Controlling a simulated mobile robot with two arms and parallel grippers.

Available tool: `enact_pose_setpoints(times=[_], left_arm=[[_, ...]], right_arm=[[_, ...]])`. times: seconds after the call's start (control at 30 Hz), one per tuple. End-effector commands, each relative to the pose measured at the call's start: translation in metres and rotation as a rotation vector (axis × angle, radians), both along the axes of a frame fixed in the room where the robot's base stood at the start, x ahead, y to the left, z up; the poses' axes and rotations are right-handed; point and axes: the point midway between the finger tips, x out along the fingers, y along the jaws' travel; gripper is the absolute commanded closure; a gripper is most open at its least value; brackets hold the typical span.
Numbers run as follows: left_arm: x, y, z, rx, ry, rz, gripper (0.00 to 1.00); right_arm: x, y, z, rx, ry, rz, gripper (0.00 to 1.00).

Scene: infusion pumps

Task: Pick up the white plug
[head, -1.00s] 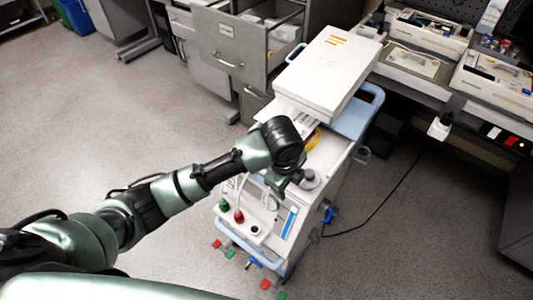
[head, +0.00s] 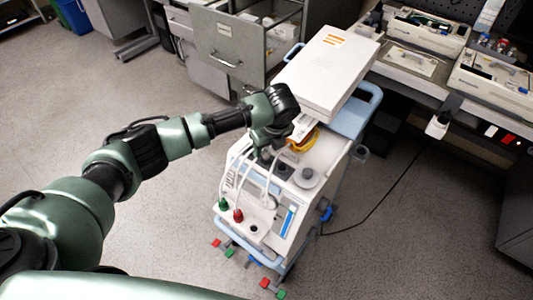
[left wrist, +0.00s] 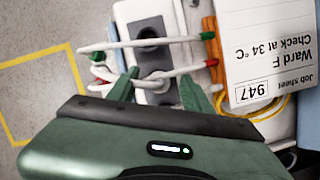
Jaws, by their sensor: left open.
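In the left wrist view a white plug (left wrist: 156,82) sits at the lower socket of a pale socket block (left wrist: 146,14), with a white cable at it. My left gripper (left wrist: 158,78) is open, with one green finger on each side of the plug; I cannot tell whether they touch it. In the head view my left gripper (head: 264,155) is over the rear left of the pump trolley top (head: 318,164), and the plug is not clearly seen there. My right gripper is not in view.
White cables with green (head: 223,204) and red (head: 238,215) ends run over the trolley. A job sheet card (left wrist: 268,50) and a yellow cable coil (left wrist: 272,108) lie right of the gripper. A large white case (head: 328,75) stands behind. An open drawer (head: 228,50) is at the back.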

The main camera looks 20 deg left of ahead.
Motion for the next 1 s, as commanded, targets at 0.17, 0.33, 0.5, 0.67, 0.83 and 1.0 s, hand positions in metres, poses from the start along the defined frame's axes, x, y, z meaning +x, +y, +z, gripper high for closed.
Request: enact_pose_setpoints(times=[0.17, 0.33, 0.5, 0.67, 0.83, 1.0], left_arm=[[0.001, 0.001, -0.008, -0.001, -0.001, 0.0, 0.5], [0.001, 0.001, -0.008, -0.001, -0.001, 0.0, 0.56], [0.001, 0.001, -0.008, -0.001, -0.001, 0.0, 1.0], [0.001, 0.001, -0.007, 0.0, -0.001, 0.0, 1.0], [0.001, 0.001, -0.007, -0.001, -0.002, -0.001, 1.0], [0.002, 0.001, 0.003, -0.001, -0.003, 0.0, 1.0]], right_arm=[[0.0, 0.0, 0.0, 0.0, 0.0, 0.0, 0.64], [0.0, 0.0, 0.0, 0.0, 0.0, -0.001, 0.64], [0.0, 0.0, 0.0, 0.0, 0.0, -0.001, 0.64], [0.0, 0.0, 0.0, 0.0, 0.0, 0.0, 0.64], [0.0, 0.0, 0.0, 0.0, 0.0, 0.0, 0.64], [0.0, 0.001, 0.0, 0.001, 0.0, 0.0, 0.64]])
